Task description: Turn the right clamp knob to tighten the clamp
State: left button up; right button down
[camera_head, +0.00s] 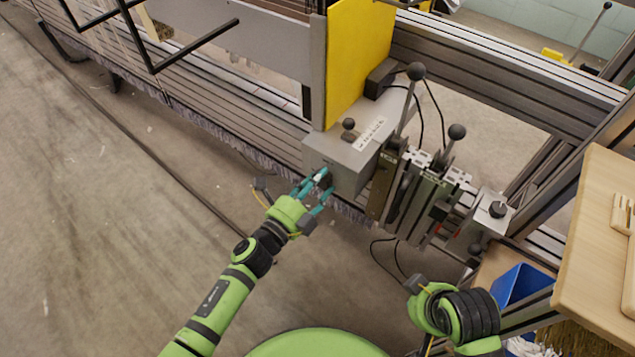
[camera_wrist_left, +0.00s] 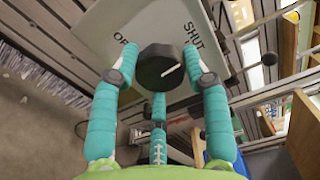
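A dark round knob (camera_wrist_left: 160,67) with a pale line across its face sits on the front of a grey box (camera_head: 338,160). In the left wrist view the plate (camera_wrist_left: 125,25) behind the knob bears the words OPEN, partly covered, and SHUT. The pale line points toward the upper right. My left gripper (camera_head: 326,181) has its teal fingers around the knob, one on each side and another below. The two side fingertips appear to touch the knob's rim. My right gripper (camera_head: 430,303) is low at the right, away from the box, and its fingers cannot be made out.
A yellow panel (camera_head: 357,55) rises above the box. Levers with black ball ends (camera_head: 416,71) stand to its right. A wooden board (camera_head: 600,245) and a blue bin (camera_head: 522,284) are at the right. The floor at the left is mostly clear.

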pick_arm(q)
jog(key=shift+o, duration=0.7)
jog(key=v, duration=1.2)
